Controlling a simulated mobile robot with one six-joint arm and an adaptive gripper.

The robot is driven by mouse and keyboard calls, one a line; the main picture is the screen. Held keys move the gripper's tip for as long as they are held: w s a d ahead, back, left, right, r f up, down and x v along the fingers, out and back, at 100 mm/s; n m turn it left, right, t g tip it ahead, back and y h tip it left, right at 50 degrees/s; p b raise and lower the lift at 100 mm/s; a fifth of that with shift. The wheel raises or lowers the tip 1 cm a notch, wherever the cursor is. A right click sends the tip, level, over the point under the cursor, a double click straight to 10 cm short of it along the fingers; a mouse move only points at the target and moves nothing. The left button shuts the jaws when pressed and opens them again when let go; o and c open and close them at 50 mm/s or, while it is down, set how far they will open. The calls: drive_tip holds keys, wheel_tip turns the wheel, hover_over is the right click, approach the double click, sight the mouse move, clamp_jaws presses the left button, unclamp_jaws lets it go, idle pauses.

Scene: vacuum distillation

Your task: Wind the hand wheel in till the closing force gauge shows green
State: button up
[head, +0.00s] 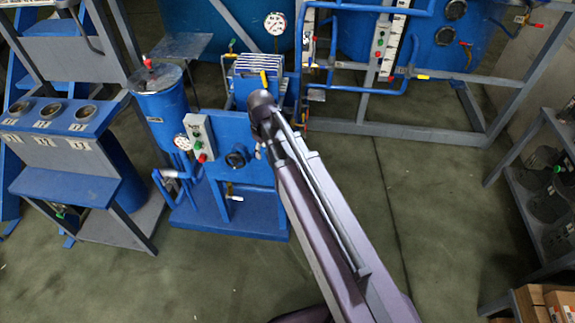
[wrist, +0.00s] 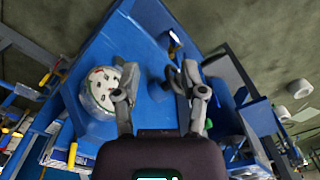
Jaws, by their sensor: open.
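A dark round wheel-like part (head: 237,156) sits on the front of the blue press unit (head: 262,203) in the head view; I cannot tell for sure that it is the hand wheel. A round white gauge (wrist: 101,86) with green and red marks shows left of my gripper in the wrist view; its needle is too small to read. My gripper (wrist: 155,94) is open, its two fingers apart over a blue surface, with nothing clearly between them. Dark parts lie close by the right finger. In the head view my arm hides much of the area around the gripper.
A stack of blue and white plates (head: 258,66) stands behind my arm's end. A blue tank (head: 163,105), another gauge (head: 181,142) and a grey switch box (head: 199,137) are at the left. Shelves (head: 545,190) stand at the right, with clear floor (head: 440,190) between.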

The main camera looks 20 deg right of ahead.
drive_tip(key=s+d+m, duration=0.5)
drive_tip(key=s, duration=0.3)
drive_tip(key=shift+s+r, duration=0.25)
drive_tip(key=shift+s, duration=0.05)
drive_tip(key=shift+w, duration=0.1)
idle(0.5)
drive_tip(key=n, duration=1.3)
hover_over(237, 168)
drive_tip(key=shift+w+a+f+b, duration=0.1)
drive_tip(key=shift+w+f+b, duration=0.35)
drive_tip(key=shift+f, duration=0.2)
drive_tip(key=shift+f, duration=0.2)
wheel_tip(237, 168, down, 14)
drive_tip(key=b, duration=1.3)
drive_tip(key=shift+r+b, duration=0.25)
drive_tip(key=shift+b, duration=0.15)
